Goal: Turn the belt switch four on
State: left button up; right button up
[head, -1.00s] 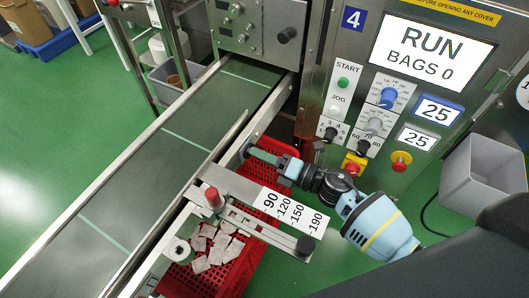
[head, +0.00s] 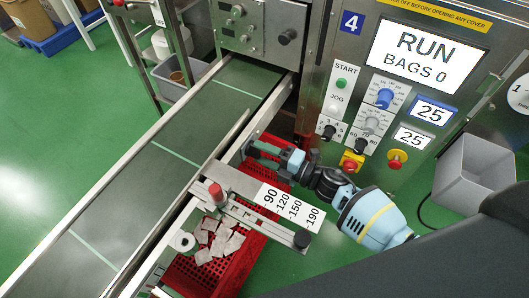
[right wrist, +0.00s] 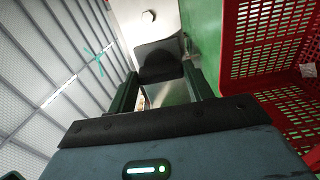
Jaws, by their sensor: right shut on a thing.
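My right gripper (head: 250,149) is at the near side rail of the conveyor, above the red crate. In the right wrist view my right gripper (right wrist: 163,92) has its two fingers on either side of a dark knob-like part (right wrist: 160,62), and it is shut on it. This part looks like the belt switch; its markings and exact angle are hidden. The grey-green belt (head: 140,185) with pale cross stripes runs beside it. The machine panel bears a blue number 4 sign (head: 351,22), and its screen (head: 417,52) reads RUN, BAGS 0. My left gripper is out of view.
A red crate (head: 245,262) with several white teabags stands under the rail. A scale plate (head: 285,204) with a red-topped post (head: 215,192) sticks out just below my arm. A grey bin (head: 473,180) stands right. Green floor is free at left.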

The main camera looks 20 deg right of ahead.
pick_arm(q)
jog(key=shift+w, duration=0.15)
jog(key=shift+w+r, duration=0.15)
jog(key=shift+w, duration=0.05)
pick_arm(e)
jog(key=o, duration=1)
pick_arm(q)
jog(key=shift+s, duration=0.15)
pick_arm(e)
jog(key=v, duration=0.7)
jog(key=shift+s+d, duration=0.3)
jog(key=shift+d, duration=0.05)
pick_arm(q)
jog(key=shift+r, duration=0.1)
